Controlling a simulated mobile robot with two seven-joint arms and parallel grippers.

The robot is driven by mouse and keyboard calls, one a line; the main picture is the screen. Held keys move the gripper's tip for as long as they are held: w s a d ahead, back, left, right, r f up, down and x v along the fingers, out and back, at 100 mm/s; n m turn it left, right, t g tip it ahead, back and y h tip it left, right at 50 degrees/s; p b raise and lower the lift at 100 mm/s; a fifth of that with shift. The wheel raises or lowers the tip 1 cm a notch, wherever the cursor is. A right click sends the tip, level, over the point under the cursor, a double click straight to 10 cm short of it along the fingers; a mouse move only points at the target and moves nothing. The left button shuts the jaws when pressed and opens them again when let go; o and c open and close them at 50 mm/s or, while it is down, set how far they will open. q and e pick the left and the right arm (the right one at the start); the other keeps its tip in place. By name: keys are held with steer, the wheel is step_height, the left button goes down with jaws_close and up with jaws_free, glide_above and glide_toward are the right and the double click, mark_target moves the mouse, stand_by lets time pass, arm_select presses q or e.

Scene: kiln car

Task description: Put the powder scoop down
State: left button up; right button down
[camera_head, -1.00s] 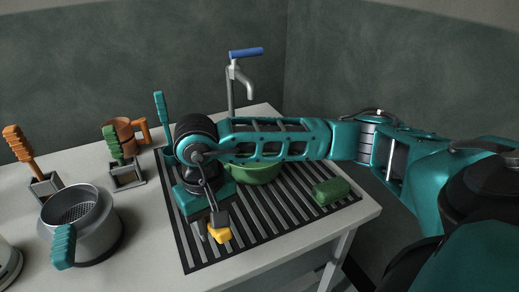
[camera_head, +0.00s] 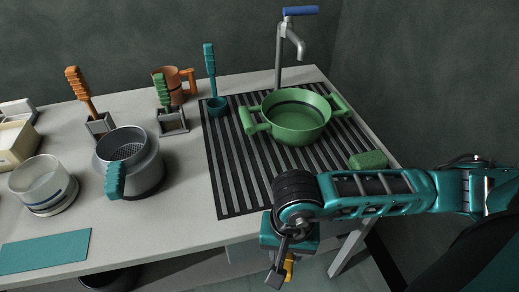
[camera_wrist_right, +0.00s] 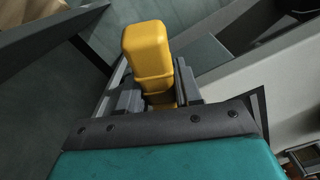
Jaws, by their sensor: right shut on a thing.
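My right gripper (camera_head: 285,262) is shut on a yellow block-like handle (camera_wrist_right: 148,62), which I take to be the powder scoop's. In the head view a small part of the yellow handle (camera_head: 289,265) shows below the gripper, in front of the counter's front edge. In the right wrist view the handle stands between the two fingers. The rest of the held thing is hidden. My left gripper is in neither view.
A striped drain rack (camera_head: 236,180) carries a green two-handled pot (camera_head: 297,125), a green sponge (camera_head: 368,159) and a teal long-handled cup (camera_head: 217,106). A grey strainer pot (camera_head: 140,175), a glass bowl (camera_head: 42,185) and a teal mat (camera_head: 45,252) are left. The rack's front left is bare.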

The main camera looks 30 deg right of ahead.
steer(key=w+d, duration=0.1)
steer(key=w, duration=0.6)
steer(key=w+d, duration=0.2)
steer(key=w, duration=0.5)
steer(key=w+d, duration=0.2)
steer(key=w, duration=0.6)
steer(key=shift+w+d, duration=0.1)
steer(key=shift+d, duration=0.05)
steer(key=w+b, duration=0.2)
steer(key=w, duration=0.1)
steer(key=shift+w+d+f, duration=0.2)
steer(key=shift+d, duration=0.15)
steer(key=shift+s+f, duration=0.1)
steer(key=shift+f, duration=0.05)
steer(key=c, duration=0.8)
jaws_free()
steer(key=shift+s+f, duration=0.1)
